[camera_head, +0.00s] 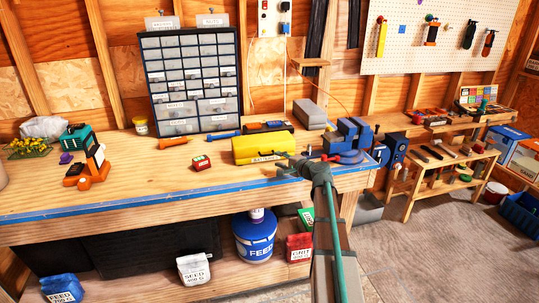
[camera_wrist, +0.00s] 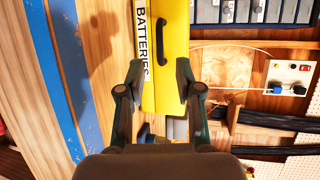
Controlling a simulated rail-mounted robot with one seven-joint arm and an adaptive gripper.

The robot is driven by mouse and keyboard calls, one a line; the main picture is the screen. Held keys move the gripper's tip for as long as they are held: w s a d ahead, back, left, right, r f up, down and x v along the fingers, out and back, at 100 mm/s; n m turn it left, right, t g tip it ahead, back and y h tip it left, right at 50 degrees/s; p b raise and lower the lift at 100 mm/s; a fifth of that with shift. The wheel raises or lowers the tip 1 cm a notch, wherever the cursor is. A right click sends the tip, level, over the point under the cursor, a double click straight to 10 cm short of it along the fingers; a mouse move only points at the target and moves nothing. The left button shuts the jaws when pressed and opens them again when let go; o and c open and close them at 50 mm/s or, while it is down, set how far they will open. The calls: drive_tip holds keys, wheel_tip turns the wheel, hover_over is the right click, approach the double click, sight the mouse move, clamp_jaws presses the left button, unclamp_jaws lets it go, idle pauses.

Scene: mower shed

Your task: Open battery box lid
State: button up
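My gripper (camera_head: 287,164) is at the box's right front end. In the wrist view its two fingers (camera_wrist: 159,70) are apart with nothing held between them, and the box shows beyond the gap. Whether a finger touches the box cannot be told.
A blue vise (camera_head: 348,138) and a grey block (camera_head: 309,114) stand right of the box. Screwdrivers (camera_head: 176,143) and a drawer cabinet (camera_head: 193,80) are behind and left. The bench front left is mostly clear.

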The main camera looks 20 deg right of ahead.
sight(269, 155)
drive_tip(key=p+x, duration=0.1)
drive_tip(key=x, duration=0.6)
drive_tip(key=shift+w+p, duration=0.1)
drive_tip(key=shift+p, duration=0.25)
drive_tip(key=shift+f, duration=0.1)
clamp_jaws()
